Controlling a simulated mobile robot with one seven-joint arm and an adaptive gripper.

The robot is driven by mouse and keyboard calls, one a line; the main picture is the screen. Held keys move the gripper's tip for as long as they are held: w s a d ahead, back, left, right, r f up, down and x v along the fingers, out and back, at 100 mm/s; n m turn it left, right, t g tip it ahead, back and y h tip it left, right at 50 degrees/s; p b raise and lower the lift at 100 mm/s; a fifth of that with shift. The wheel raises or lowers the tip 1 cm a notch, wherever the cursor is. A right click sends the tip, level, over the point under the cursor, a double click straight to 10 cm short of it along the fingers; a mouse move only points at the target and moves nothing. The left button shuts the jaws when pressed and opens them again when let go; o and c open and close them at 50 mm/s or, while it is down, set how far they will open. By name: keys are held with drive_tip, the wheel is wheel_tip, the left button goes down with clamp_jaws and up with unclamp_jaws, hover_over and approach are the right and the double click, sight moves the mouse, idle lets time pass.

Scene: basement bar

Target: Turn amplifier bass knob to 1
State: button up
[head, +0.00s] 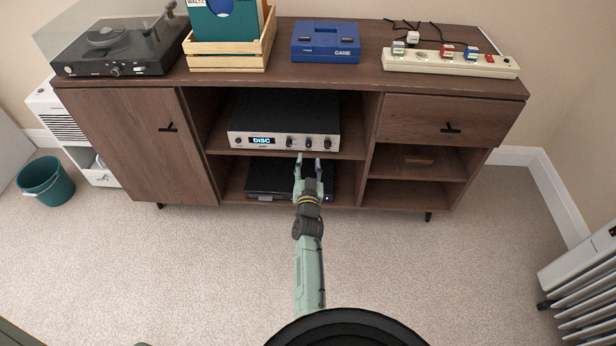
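The amplifier (242,140) sits on the upper middle shelf of the brown cabinet, with a silver front and a lit display reading "DISC" at its left. Nothing shows between the fingers.
A black device (262,178) lies on the shelf below, partly behind my gripper. The wooden cabinet (120,135) bears a turntable (112,48), a record crate (228,56), a blue console (325,42) and a power strip (450,62). A radiator (585,275) stands right; carpet in front is clear.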

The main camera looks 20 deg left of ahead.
drive_tip(key=shift+v, duration=2.8)
